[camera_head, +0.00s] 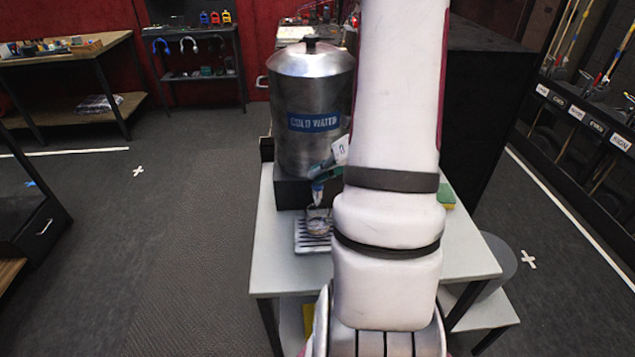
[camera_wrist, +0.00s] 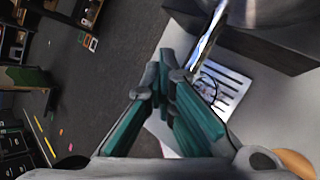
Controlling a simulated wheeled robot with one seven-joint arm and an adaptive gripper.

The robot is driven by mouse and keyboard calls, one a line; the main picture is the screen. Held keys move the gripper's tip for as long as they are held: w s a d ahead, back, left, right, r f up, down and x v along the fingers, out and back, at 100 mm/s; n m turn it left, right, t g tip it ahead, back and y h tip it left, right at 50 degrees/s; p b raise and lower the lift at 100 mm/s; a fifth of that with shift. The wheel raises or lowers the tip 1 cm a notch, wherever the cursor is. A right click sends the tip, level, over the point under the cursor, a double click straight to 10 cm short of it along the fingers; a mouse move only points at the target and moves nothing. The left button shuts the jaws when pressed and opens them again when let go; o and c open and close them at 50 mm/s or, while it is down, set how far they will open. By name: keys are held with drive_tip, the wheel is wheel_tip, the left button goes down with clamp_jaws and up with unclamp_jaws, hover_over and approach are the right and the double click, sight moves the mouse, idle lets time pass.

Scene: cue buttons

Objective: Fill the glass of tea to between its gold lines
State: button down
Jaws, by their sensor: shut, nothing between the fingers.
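A large metal urn (camera_head: 310,95) labelled "COLD WATER" stands on a black base on the grey table. A small clear glass (camera_head: 319,222) sits below its tap on a slotted drip tray (camera_head: 304,246). The glass (camera_wrist: 207,90) is partly hidden by a finger in the wrist view. Its liquid level and gold lines are too small to tell. My gripper (camera_head: 320,173) is beside the tap, above the glass. In the wrist view my gripper (camera_wrist: 168,68) is shut and empty, its tips close to the metal tap (camera_wrist: 207,38). I cannot tell whether they touch.
The grey table (camera_head: 275,268) has bare room in front of the tray. A yellow-green sponge (camera_head: 446,195) lies at its right. A black cabinet stands behind on the right. My arm hides the table's middle.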

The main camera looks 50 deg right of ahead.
drive_tip(key=shift+r, duration=0.1)
drive_tip(key=shift+r+p, duration=0.65)
drive_tip(key=shift+r, duration=0.25)
wheel_tip(320, 180, up, 5)
drive_tip(key=p, duration=0.3)
idle(0.6)
